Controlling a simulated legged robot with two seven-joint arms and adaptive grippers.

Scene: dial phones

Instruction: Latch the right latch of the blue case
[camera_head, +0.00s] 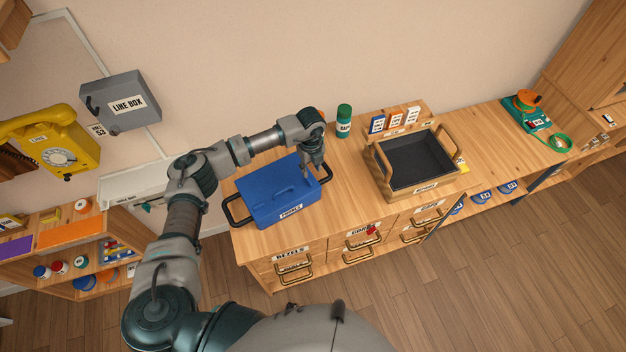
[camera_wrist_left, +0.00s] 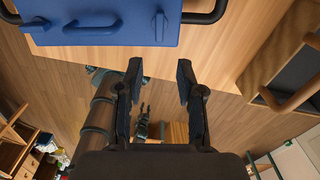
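The blue case (camera_head: 265,198) sits lid down on the wooden counter, with black bar handles at its ends and a label on its front. My left gripper (camera_head: 312,172) is over the case's right end, fingers pointing down. In the left wrist view the gripper (camera_wrist_left: 160,75) is open with nothing between its fingers. There the blue case (camera_wrist_left: 120,38) fills the top edge, with a blue raised handle (camera_wrist_left: 92,25) and an upright blue latch piece (camera_wrist_left: 160,27) just beyond the fingertips. I cannot tell whether that latch is fastened. My right gripper is out of view.
A dark open tray (camera_head: 418,165) with wooden handles stands right of the case. A green bottle (camera_head: 344,120) stands behind. Drawers with brass handles (camera_head: 293,271) are in the counter's front. A yellow phone (camera_head: 50,145) and grey box (camera_head: 122,102) hang on the left wall.

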